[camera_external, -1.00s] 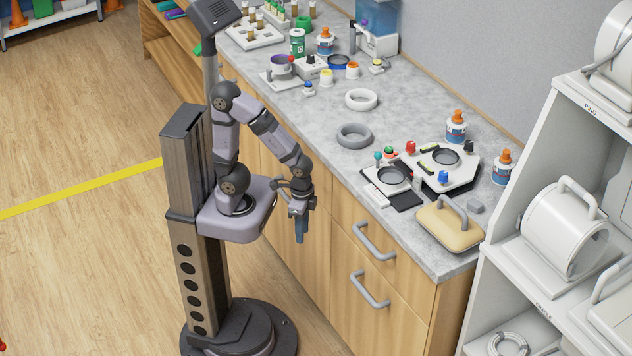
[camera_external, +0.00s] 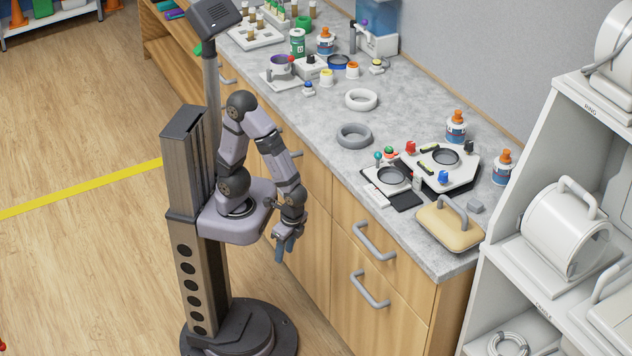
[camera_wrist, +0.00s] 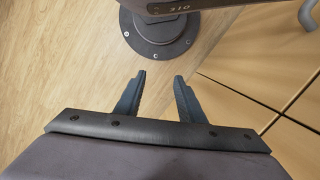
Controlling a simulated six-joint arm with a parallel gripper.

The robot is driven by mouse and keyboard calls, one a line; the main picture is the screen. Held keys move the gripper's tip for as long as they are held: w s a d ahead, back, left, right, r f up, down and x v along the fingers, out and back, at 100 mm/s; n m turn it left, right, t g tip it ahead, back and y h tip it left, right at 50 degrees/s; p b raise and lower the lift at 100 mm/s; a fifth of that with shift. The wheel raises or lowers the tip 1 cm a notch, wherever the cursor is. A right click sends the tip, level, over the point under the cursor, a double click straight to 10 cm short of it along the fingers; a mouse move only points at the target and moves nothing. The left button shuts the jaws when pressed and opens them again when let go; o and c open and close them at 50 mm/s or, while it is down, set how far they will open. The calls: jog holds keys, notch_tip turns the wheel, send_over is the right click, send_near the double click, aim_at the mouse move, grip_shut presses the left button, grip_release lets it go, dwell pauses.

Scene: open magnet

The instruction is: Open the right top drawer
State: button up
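The right top drawer (camera_external: 349,262) is a wooden front near the right end of the counter, with a grey bar handle (camera_external: 374,241). It looks closed. My gripper (camera_external: 284,249) hangs in front of the cabinet, left of that handle and apart from it, with its fingers pointing down. In the wrist view my gripper (camera_wrist: 157,85) has its two dark fingers spread with nothing between them. The wrist view shows the floor and part of the wooden cabinet front (camera_wrist: 270,90); a grey handle end shows at its top right corner, and I cannot tell which handle it is.
A lower drawer with its own handle (camera_external: 370,289) sits below. The grey counter (camera_external: 320,118) carries rings, bottles, a magnet device and a tan padded block (camera_external: 449,228). A white shelf (camera_external: 520,225) stands at the right. Floor is free at the left.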

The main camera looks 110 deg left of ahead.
jog(key=d+f+m+y, duration=0.1)
jog(key=d+f+m, duration=0.2)
jog(key=d+f, duration=0.1)
jog(key=t+y+b, duration=0.1)
jog(key=t+y, duration=0.7)
jog(key=y, duration=0.5)
send_near(365, 243)
jog(key=x, duration=0.4)
jog(key=shift+s+f+n, duration=0.1)
jog(key=shift+n, duration=0.6)
jog(key=shift+a, duration=0.1)
